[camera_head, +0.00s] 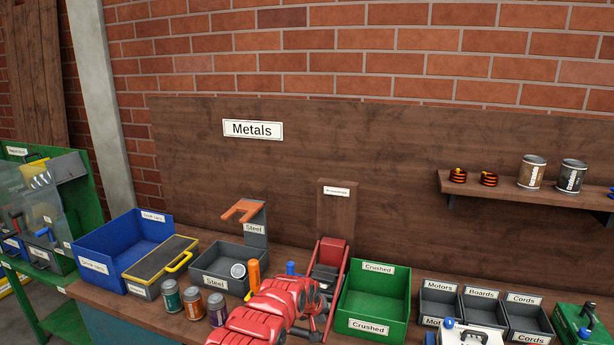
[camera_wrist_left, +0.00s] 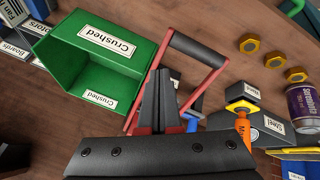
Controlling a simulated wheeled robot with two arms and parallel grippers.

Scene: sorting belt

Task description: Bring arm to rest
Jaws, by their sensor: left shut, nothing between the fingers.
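My left arm is red and comes in from the bottom middle of the head view. Its gripper (camera_head: 318,318) is over the bench, in front of the red can crusher (camera_head: 331,252) and left of the green Crushed bin (camera_head: 375,295). In the left wrist view its dark fingers (camera_wrist_left: 160,95) are together with nothing between them. The crusher's red-and-black handle frame (camera_wrist_left: 200,50) shows behind the fingers there, and the green bin (camera_wrist_left: 85,65) is to their left. I cannot tell whether the fingers touch the frame. My right gripper is not in view.
Three cans (camera_head: 193,302) stand in front of the grey Steel bin (camera_head: 207,275). A blue bin (camera_head: 100,245) is at left. Small grey bins (camera_head: 475,312) stand at right. A wall shelf (camera_head: 520,190) holds cans and coils. Open space lies above the bench.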

